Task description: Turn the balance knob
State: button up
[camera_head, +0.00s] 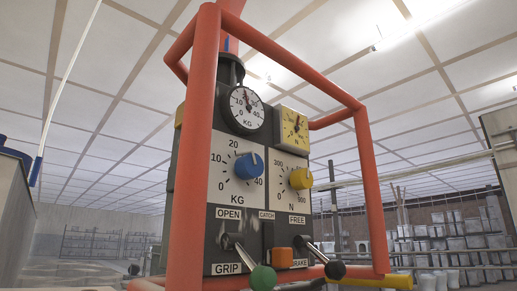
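A dark control unit stands inside a red tube frame. A blue round knob (249,165) sits on a white dial plate marked 0 to 40 KG, its pale pointer line toward the upper right. A yellow knob (300,178) sits on the N dial to its right. No knob is labelled "balance"; the blue one is on the KG scale. Above are a round KG gauge (245,108) and a yellow-framed N gauge (294,130). My gripper is not in view.
Below the dials are a green-ball lever (262,278) by OPEN/GRIP, an orange CATCH block (283,257) and a black-ball lever (334,269) by FREE/BRAKE. The red tube frame (195,150) surrounds the unit, with open space before the dials. Shelves of pale pots (450,240) stand behind right.

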aim_at(250, 166)
jog(key=z, duration=1.1)
jog(key=i, duration=0.5)
jog(key=u, duration=2.7)
jog(key=k, duration=0.65)
jog(key=u, duration=0.5)
